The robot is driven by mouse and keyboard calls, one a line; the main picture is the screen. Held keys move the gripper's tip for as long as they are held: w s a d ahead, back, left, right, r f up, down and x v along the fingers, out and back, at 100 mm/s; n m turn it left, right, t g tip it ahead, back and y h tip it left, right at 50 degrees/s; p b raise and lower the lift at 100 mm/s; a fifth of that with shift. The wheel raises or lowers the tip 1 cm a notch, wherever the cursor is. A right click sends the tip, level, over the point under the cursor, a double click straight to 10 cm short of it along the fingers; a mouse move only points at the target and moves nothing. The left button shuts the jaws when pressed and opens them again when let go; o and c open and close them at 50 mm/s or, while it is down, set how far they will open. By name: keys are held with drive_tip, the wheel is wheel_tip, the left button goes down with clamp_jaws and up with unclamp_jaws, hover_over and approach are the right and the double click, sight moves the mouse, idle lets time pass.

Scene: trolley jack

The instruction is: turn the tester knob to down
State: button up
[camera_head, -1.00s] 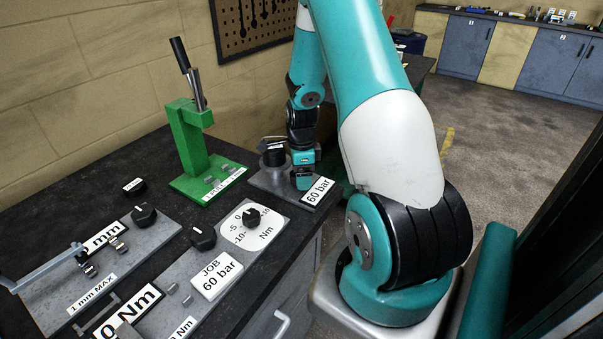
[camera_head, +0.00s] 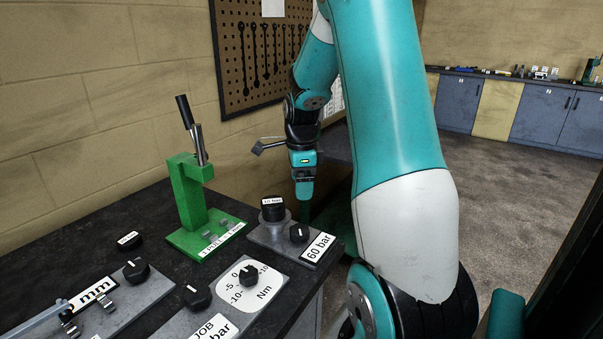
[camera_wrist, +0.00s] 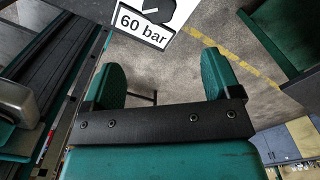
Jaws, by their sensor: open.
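A grey block with a "60 bar" label (camera_head: 318,248) stands at the bench's right corner. It bears a small black knob (camera_head: 299,232) with a pale pointer line and a taller black labelled cylinder (camera_head: 272,209). I cannot tell for sure which knob is the tester's. My gripper (camera_head: 304,200) is raised above and behind the block, clear of the knob. In the wrist view my gripper (camera_wrist: 163,72) is open and empty, with floor between the fingers. A black knob (camera_wrist: 158,8) shows there at the top edge, partly cut off, beside the "60 bar" label.
A green press (camera_head: 190,200) with an upright lever stands left of the block. An Nm dial plate (camera_head: 262,268) with a black knob (camera_head: 248,275) lies in front. More knobs and plates are at the lower left. A tool pegboard (camera_head: 255,60) hangs behind.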

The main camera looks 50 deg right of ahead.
drive_tip(key=shift+r, duration=1.7)
drive_tip(key=shift+c, duration=0.4)
